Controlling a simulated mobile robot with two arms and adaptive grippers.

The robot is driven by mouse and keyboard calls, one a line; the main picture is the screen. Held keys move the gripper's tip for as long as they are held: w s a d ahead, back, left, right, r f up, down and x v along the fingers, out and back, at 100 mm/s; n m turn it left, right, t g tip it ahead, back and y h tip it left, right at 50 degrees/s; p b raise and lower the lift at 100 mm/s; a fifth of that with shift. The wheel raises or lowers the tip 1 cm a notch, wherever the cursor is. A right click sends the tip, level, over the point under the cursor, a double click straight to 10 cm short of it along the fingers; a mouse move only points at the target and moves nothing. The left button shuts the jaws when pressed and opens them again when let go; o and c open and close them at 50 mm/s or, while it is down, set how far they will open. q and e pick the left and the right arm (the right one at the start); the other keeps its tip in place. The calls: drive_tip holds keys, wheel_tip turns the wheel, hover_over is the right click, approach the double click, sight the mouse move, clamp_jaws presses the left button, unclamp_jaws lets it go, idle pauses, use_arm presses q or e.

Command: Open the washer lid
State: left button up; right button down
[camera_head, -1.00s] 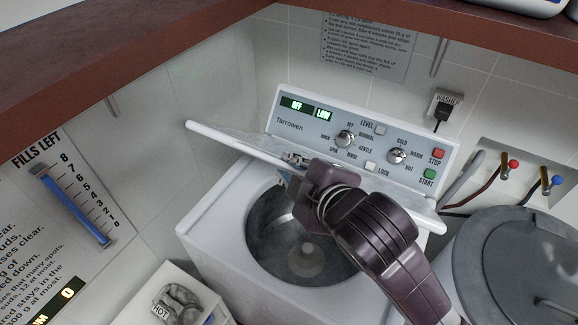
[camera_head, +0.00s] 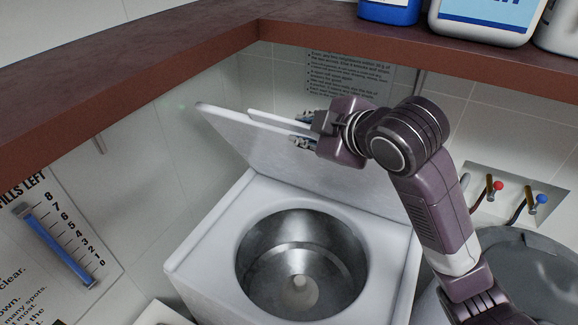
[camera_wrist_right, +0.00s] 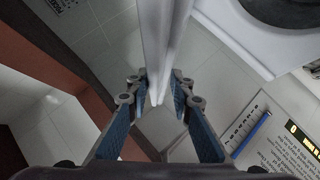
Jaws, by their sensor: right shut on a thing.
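The washer (camera_head: 215,240) is a white top-loader, and its round metal drum (camera_head: 285,245) is open to view. The white lid (camera_head: 250,145) stands raised steeply at the back of the opening and hides the control panel. My right gripper (camera_head: 301,129) is at the lid's upper edge, its fingers on either side of it. In the right wrist view the white lid panel (camera_wrist_right: 158,50) runs between the two blue-padded fingers of my right gripper (camera_wrist_right: 157,98), which is shut on it. My left gripper is not in view.
A reddish-brown shelf (camera_head: 140,75) with bottles (camera_head: 485,18) runs above the washer, close to the raised arm. A grey round lid (camera_head: 535,265) is at right, below red and blue taps (camera_head: 515,195). A blue fill gauge (camera_head: 55,245) is on the left wall.

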drive_tip(key=w+d+r+g, duration=0.1)
drive_tip(key=w+d+r, duration=0.2)
drive_tip(key=w, duration=0.4)
drive_tip(key=w+d+r+m, duration=0.1)
drive_tip(key=w+d+r, duration=0.2)
drive_tip(key=w, duration=0.4)
drive_tip(key=shift+w+g, duration=0.15)
drive_tip(key=shift+g, duration=0.25)
drive_tip(key=shift+d, duration=0.1)
drive_tip(key=c, duration=2)
unclamp_jaws()
drive_tip(key=shift+c, duration=0.2)
drive_tip(key=shift+r, duration=0.15)
drive_tip(key=v, duration=0.7)
drive_tip(key=shift+s+r, duration=0.25)
